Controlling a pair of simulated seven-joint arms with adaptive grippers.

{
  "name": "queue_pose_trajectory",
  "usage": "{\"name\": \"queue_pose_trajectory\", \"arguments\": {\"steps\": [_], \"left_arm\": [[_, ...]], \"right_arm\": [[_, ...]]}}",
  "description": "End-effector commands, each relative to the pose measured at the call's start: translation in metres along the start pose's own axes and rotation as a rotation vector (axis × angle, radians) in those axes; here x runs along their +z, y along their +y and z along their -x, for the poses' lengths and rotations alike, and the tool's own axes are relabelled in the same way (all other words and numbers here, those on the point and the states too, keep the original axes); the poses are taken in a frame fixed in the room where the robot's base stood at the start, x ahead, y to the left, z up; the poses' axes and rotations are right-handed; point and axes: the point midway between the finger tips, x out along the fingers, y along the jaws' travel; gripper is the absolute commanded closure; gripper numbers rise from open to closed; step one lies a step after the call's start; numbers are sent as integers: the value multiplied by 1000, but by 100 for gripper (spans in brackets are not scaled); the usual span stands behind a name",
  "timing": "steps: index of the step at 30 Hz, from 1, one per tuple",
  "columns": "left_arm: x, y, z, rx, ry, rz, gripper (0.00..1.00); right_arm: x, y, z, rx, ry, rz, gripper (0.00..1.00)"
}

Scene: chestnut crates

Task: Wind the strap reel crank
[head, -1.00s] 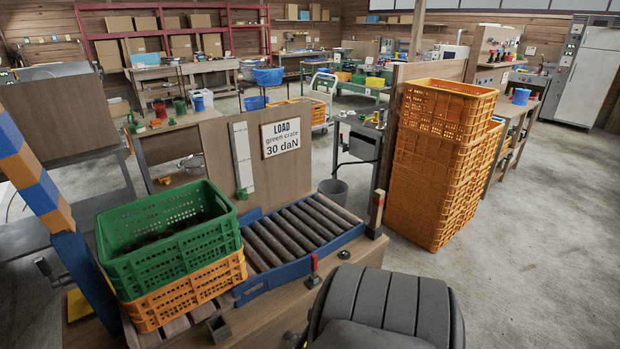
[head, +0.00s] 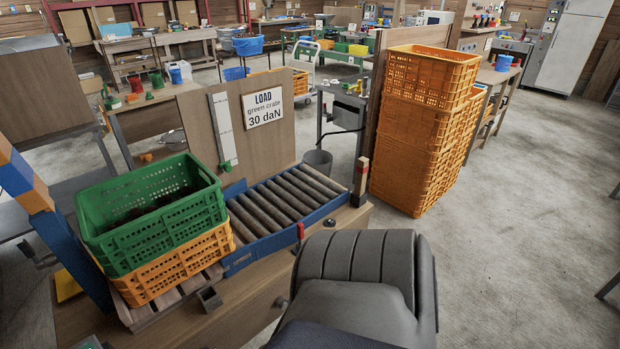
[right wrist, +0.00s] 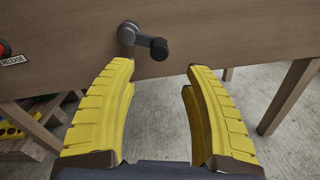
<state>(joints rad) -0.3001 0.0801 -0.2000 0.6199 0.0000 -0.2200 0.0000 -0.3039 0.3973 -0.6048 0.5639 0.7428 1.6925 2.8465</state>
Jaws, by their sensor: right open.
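The crank (right wrist: 146,40) shows in the right wrist view, a grey round hub and arm with a black handle pointing right. It is mounted on a wooden panel. My right gripper (right wrist: 158,68) is open and empty, its yellow fingers short of the crank, with the handle beyond the gap between the fingertips. The strap reel itself cannot be made out. In the head view my own dark arm hides the right gripper. My left gripper is not in view.
A green crate (head: 150,228) sits on an orange crate (head: 178,268) beside a roller conveyor (head: 237,263). A blue and orange post (head: 72,250) stands at left. Orange crates (head: 415,140) are stacked at right. A red button (right wrist: 4,47) is left of the crank.

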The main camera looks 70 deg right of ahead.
Motion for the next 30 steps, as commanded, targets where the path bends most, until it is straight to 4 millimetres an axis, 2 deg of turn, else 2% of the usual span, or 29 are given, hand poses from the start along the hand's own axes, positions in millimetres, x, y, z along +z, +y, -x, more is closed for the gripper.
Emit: {"name": "queue_pose_trajectory", "arguments": {"steps": [6,20,23,30], "left_arm": [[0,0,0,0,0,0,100],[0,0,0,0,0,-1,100],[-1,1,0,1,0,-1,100],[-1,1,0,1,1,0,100]], "right_arm": [[0,0,15,0,0,-1,50],[0,-2,21,-1,4,2,50],[-1,-10,38,-8,25,12,50],[8,-40,104,-116,46,-9,50]]}}
